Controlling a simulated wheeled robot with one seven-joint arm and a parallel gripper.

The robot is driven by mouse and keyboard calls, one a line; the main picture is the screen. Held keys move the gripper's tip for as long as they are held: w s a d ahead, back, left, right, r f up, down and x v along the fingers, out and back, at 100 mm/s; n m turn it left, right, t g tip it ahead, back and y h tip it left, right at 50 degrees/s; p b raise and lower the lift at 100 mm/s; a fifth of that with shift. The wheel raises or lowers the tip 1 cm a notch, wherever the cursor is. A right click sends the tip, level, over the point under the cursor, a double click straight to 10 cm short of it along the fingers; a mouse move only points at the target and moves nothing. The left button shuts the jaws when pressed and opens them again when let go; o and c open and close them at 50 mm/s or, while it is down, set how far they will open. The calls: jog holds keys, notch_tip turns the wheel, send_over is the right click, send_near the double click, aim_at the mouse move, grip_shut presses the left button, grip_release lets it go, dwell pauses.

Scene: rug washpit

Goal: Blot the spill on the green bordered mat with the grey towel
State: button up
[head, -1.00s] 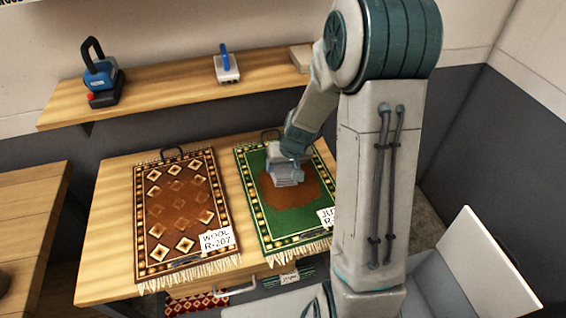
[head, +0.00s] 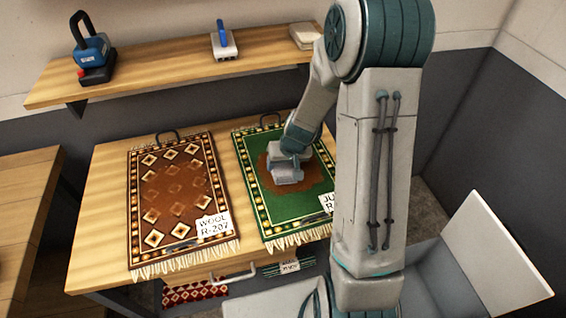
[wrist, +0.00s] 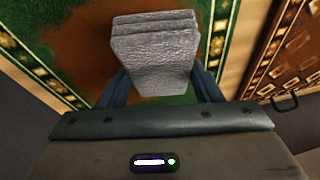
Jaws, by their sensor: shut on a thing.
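The green bordered mat (head: 284,207) lies on the wooden table, with a brown spill (head: 316,179) in its upper middle. My gripper (head: 287,164) is over the spill's left part and is shut on the folded grey towel (head: 287,176). In the wrist view the towel (wrist: 155,55) sits between the two fingers, above the brown patch (wrist: 90,40). I cannot tell whether the towel touches the mat. My arm hides the mat's right side and part of its label.
A brown wool mat (head: 176,204) labelled R-207 lies to the left on the same table (head: 95,235). A white panel (head: 490,235) stands at the right.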

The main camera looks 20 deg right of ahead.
jog(key=shift+f+b, duration=0.7)
jog(key=shift+b, duration=0.2)
dwell(2.4)
notch_tip(320, 180, up, 7)
jog(key=p, duration=0.4)
jog(key=shift+r+p, duration=0.15)
jog(key=shift+p, duration=0.2)
jog(key=shift+d, duration=0.1)
jog(key=d+r+b, duration=0.2)
jog(key=d, duration=0.5)
jog(key=shift+w+d+f+b, duration=0.1)
jog(key=shift+f+b, duration=1)
jog(key=shift+f, duration=0.85)
jog(key=shift+w+d+f+b, duration=0.1)
jog(key=shift+f+b, duration=1)
jog(key=shift+f, duration=0.85)
